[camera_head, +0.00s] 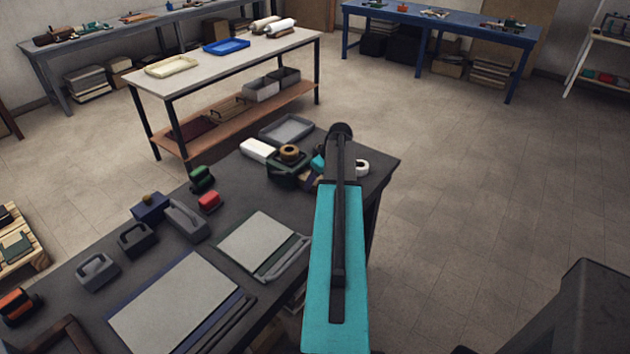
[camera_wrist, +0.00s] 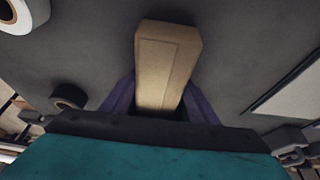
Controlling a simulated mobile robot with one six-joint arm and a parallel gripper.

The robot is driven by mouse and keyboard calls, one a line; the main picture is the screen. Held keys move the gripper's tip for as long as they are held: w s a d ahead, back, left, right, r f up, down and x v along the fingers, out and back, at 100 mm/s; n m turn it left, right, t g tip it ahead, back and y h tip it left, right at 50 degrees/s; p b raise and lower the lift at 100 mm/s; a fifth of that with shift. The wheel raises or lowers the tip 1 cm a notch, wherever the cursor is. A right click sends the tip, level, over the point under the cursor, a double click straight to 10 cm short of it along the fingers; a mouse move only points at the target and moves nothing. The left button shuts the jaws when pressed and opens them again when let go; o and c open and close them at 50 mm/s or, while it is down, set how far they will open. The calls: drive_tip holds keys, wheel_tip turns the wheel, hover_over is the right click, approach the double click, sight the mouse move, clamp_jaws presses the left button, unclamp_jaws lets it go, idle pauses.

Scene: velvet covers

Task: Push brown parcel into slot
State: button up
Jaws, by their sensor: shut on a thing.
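The brown parcel (camera_wrist: 168,62), a pale tan block with a seam line along its face, stands out from the dark edge of my gripper (camera_wrist: 160,117) in the wrist view. In the head view my arm covers the gripper and parcel, and a bit of a purple-blue thing (camera_head: 312,182) shows left of the arm. The slot's opening is not clearly visible.
The dark workbench (camera_head: 225,222) holds a white roll (camera_head: 362,167), a tan ring (camera_head: 289,152), a white block (camera_head: 257,150), a grey tray (camera_head: 287,128) and a red block (camera_head: 208,200). Pale panels (camera_head: 180,305) lie nearer.

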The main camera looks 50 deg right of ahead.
drive_tip(key=o, duration=1.4)
drive_tip(key=shift+c, duration=0.2)
drive_tip(key=shift+r, duration=0.15)
drive_tip(key=b+v, duration=0.3)
drive_tip(key=v, duration=1)
drive_tip(key=shift+s+r, duration=0.2)
